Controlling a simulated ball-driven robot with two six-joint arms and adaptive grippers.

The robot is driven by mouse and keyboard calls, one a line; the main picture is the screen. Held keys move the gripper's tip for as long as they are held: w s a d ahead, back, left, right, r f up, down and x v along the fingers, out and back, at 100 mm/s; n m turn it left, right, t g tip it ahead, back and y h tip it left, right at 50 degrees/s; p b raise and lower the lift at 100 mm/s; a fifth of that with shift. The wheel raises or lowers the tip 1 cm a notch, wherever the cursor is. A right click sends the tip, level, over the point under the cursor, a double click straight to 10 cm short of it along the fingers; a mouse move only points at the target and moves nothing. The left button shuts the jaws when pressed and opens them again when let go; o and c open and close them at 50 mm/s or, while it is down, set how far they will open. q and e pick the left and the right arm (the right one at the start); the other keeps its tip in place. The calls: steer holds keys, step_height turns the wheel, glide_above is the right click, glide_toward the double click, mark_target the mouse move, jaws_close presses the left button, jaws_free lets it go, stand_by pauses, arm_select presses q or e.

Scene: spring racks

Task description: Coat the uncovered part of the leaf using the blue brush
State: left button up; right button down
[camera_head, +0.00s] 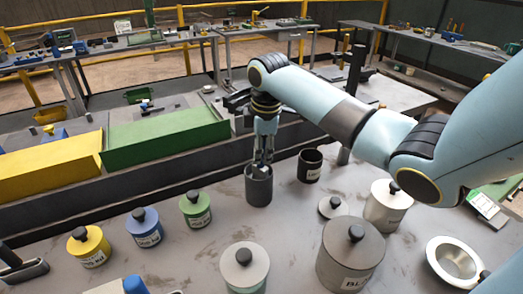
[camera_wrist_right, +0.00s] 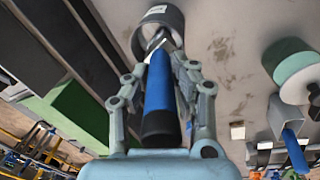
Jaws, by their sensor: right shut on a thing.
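My right gripper (camera_head: 264,160) points down just above a dark grey open cup (camera_head: 259,190) in the head view. In the right wrist view the gripper (camera_wrist_right: 162,72) is shut on the blue brush (camera_wrist_right: 159,90), which has a blue handle with a black end. The brush's far end, metallic and pale, points at the cup (camera_wrist_right: 172,17) and overlaps its mouth. I cannot tell how deep it reaches, and its bristles are hidden. I cannot pick out the leaf in either view. My left gripper does not show.
A dark open can (camera_head: 310,165) stands right of the cup. Lidded yellow (camera_head: 88,247), blue (camera_head: 145,228) and green (camera_head: 195,209) pots stand left. A large grey pot (camera_head: 350,258) and a white bowl (camera_head: 456,262) stand right.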

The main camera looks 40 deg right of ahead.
steer(key=shift+r, duration=0.1)
stand_by(0.4)
step_height(320, 180, up, 2)
steer(key=p, duration=0.3)
steer(key=shift+r, duration=2.2)
steer(key=shift+r, duration=2)
steer(key=shift+f, duration=0.1)
